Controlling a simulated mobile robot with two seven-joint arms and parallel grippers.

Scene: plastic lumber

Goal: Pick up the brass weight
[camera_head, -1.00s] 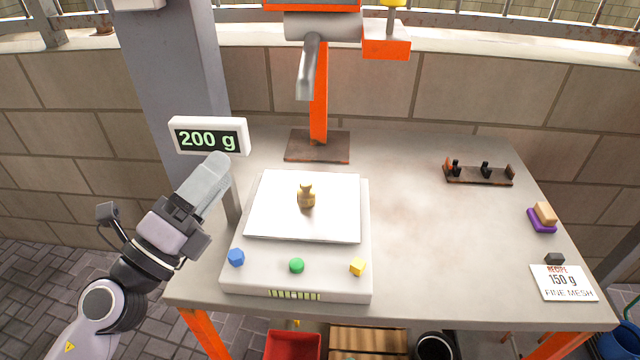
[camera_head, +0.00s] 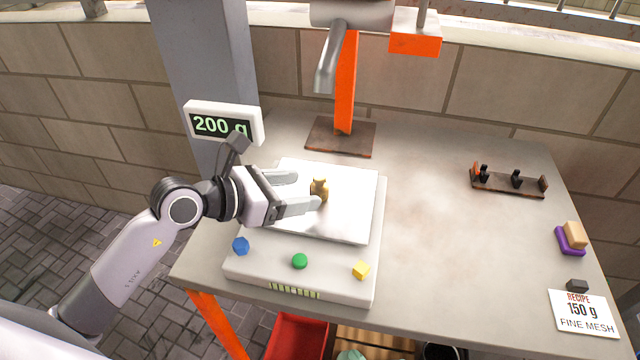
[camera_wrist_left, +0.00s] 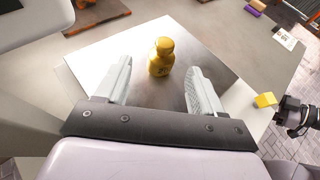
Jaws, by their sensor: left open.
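The brass weight (camera_head: 319,190) stands upright on the metal pan (camera_head: 345,222) of the scale (camera_head: 315,273). It also shows in the left wrist view (camera_wrist_left: 161,57), just beyond the fingertips and roughly between their lines. My left gripper (camera_head: 308,190) is open, with its fingers over the pan pointing right at the weight. In the left wrist view the open fingers (camera_wrist_left: 158,78) have nothing gripped between them. The scale display (camera_head: 222,123) reads 200 g. My right gripper is not clearly shown in the head view; a dark piece at the right of the wrist view cannot be identified.
An orange press stand (camera_head: 345,90) rises behind. A small rack (camera_head: 508,182), a sponge-like block (camera_head: 573,235) and a recipe card (camera_head: 584,314) lie right. The table's middle is clear.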

